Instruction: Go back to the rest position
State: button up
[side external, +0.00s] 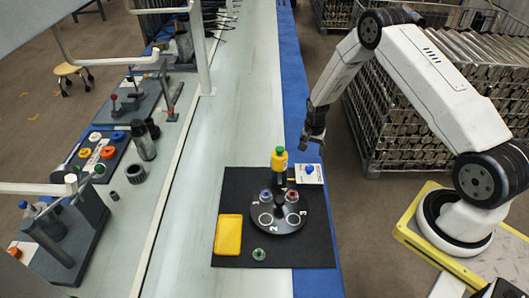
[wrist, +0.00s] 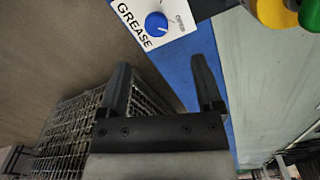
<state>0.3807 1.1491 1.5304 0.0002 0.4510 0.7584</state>
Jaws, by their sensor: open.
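My gripper (side external: 311,143) hangs in the air beside the far right corner of the black mat (side external: 232,185), above the blue belt edge. In the wrist view its two fingers (wrist: 161,72) are apart with nothing between them. The white GREASE panel with a blue knob (side external: 308,172) lies just nearer than the gripper; it shows at the top of the wrist view (wrist: 157,23). A yellow bottle with a green cap (side external: 279,160) stands upright behind the round black fixture (side external: 277,243). The fixture has numbered places, with small parts on two of them.
A yellow tray (side external: 228,236) and a small green ring (side external: 259,254) are on the mat. A wire cage of metal parts (side external: 400,125) stands behind my arm. A bench with tools (side external: 110,150) is on the left. The pale belt (side external: 245,100) beyond the mat is clear.

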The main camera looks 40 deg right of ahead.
jog(key=s+a+r+n+t, duration=0.1)
jog(key=s+a+r+n, duration=0.15)
jog(key=a+r, duration=0.4)
jog(key=s+a+r+n, duration=0.2)
jog(key=a+r+n, duration=0.2)
jog(key=r, duration=0.6)
jog(key=s+a+r+n, duration=0.3)
jog(key=s, duration=0.3)
jog(key=s+a+r+n+t, duration=0.1)
jog(key=s+a+r+n, duration=0.2)
jog(key=s, duration=0.3)
jog(key=shift+a+r, duration=0.7)
jog(key=shift+r, duration=0.1)
